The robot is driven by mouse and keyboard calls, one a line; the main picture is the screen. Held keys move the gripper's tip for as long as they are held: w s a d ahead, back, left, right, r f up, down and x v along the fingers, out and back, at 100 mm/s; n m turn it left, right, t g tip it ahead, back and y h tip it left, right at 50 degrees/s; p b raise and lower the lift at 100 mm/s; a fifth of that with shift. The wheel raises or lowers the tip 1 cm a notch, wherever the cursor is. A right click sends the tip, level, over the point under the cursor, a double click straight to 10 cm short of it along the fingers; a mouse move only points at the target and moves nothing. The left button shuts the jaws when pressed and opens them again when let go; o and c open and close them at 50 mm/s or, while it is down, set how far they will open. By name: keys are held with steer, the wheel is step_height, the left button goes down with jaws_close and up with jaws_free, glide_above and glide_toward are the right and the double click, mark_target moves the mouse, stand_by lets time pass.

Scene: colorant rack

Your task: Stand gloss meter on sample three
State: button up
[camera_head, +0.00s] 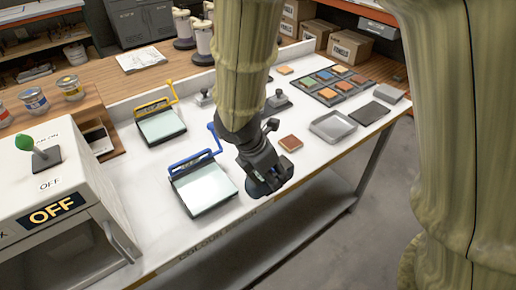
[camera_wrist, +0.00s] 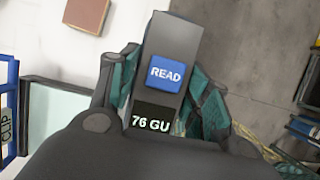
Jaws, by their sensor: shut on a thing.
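My gripper (camera_head: 266,178) is above the front edge of the white bench, right of the blue-clipped panel. In the wrist view its fingers (camera_wrist: 165,90) are shut on the gloss meter (camera_wrist: 178,38), a dark grey block with a blue READ button and a display reading "76 GU". In the head view the meter is mostly hidden by my gripper. I cannot read which sample is number three. Candidates are the pale panel with a blue clip (camera_head: 204,188) and the one with a yellow clip (camera_head: 161,124). A reddish-brown tile (camera_head: 291,143) lies right of my gripper and shows in the wrist view (camera_wrist: 83,12).
A grey tray (camera_head: 333,126) and a rack of coloured tiles (camera_head: 331,97) stand at the right. Small grey stands (camera_head: 277,102) are behind my gripper. A white booth marked OFF (camera_head: 58,207) is at the left. Beyond the bench's front edge is open floor (camera_head: 330,240).

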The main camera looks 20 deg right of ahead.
steer(key=w+p, duration=0.1)
steer(key=w, duration=0.4)
steer(key=w+d+f+p, duration=0.1)
steer(key=w+p, duration=0.1)
steer(key=w, duration=0.3)
steer(key=w+d+p, duration=0.1)
steer(key=w, duration=0.4)
steer(key=shift+w+d+f, duration=0.1)
steer(key=shift+d+f, duration=0.05)
steer(key=shift+d, duration=0.05)
steer(key=shift+f+p, duration=0.7)
steer(key=shift+f, duration=1.1)
steer(key=shift+f, duration=0.15)
steer(key=o, duration=1.4)
steer(key=shift+w, duration=0.1)
steer(key=b+v, duration=0.2)
steer(key=v, duration=1)
